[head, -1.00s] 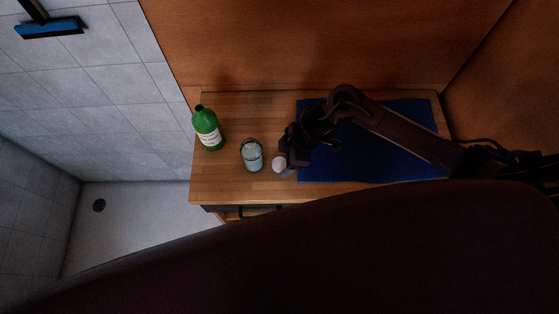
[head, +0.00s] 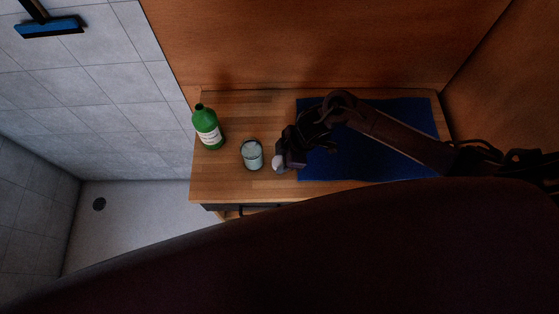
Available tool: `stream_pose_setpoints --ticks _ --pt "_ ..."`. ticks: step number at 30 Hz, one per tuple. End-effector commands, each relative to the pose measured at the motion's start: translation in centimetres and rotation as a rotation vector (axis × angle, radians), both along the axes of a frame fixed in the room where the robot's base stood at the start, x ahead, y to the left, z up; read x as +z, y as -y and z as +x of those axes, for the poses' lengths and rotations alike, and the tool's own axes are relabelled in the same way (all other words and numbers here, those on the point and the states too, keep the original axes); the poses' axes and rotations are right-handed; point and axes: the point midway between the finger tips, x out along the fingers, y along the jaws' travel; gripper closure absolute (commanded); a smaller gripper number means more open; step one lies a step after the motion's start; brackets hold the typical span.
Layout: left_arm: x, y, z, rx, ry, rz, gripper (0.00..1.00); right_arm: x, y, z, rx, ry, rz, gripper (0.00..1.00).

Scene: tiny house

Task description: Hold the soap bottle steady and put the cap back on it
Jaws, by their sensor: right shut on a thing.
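A green bottle (head: 208,131) with a white label stands upright near the left end of the wooden counter. Its top is dark and narrow, and I cannot tell whether its mouth is bare. My right gripper (head: 281,163) points down over the counter, to the right of the bottle and apart from it. It is shut on a small pale round thing, which looks like the cap (head: 279,168) and is partly hidden by the fingers. My left gripper is not in view.
A clear glass (head: 251,154) with pale contents stands between the green bottle and my right gripper. A dark blue mat (head: 395,135) lies on the right of the wooden counter (head: 240,188). A wooden wall rises behind. The counter's left end drops to a pale floor.

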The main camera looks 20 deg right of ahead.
Motion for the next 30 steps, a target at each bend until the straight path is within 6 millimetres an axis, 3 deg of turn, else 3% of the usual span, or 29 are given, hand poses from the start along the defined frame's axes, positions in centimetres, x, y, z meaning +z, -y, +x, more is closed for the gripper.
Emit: stream_pose_setpoints --ticks 8,13,26,30 --pt "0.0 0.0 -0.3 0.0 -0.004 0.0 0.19 0.5 0.0 0.0 0.001 0.001 0.001 0.82" --pt "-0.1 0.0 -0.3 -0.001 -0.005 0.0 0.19 2.4 0.0 0.1 0.002 0.004 0.001 0.83" --pt "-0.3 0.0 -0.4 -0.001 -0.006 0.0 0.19 14.6 0.0 0.2 0.004 0.008 0.0 0.83" --pt "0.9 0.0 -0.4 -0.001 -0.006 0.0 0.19 17.8 0.1 0.1 0.002 0.005 -0.004 0.83"
